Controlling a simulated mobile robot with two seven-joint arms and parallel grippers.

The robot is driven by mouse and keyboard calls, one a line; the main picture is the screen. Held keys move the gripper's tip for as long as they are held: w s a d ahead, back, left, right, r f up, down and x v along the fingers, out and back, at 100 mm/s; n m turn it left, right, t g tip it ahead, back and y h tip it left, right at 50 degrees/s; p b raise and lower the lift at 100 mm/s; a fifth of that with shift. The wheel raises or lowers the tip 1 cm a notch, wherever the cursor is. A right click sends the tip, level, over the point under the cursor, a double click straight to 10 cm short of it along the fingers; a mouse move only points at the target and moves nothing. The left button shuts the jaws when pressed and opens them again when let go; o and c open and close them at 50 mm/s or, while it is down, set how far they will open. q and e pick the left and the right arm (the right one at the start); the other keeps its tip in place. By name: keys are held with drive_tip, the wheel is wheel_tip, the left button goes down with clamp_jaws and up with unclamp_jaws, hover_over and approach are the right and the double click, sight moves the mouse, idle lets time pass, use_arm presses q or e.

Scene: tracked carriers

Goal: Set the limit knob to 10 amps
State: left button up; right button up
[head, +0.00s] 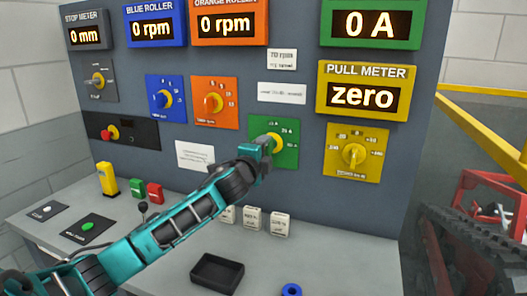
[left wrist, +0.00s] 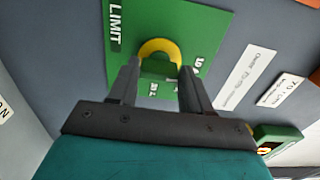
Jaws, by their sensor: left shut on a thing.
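The limit knob is yellow and sits on a green panel (head: 288,156) in the middle of the upright console. In the left wrist view the green panel (left wrist: 205,30) is labelled LIMIT, and the yellow knob (left wrist: 159,46) shows between my fingers. My left gripper (head: 266,144) reaches the knob from the left, and its fingers (left wrist: 158,70) are shut on it. The gripper covers part of the knob, and the knob's exact setting cannot be told. Several small white marks surround it. The green-framed display (head: 369,24) above reads 0 A. My right gripper is not in view.
A blue knob panel (head: 166,99) and an orange one (head: 214,103) are to the left. A yellow knob panel (head: 355,152) is close on the right. A black tray (head: 217,273) and a blue ring (head: 291,289) lie on the ledge below.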

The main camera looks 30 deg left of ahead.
use_arm(q)
drive_tip(key=o, duration=1.1)
drive_tip(key=shift+c, duration=0.2)
drive_tip(key=v, duration=1.3)
drive_tip(key=shift+b, duration=0.45)
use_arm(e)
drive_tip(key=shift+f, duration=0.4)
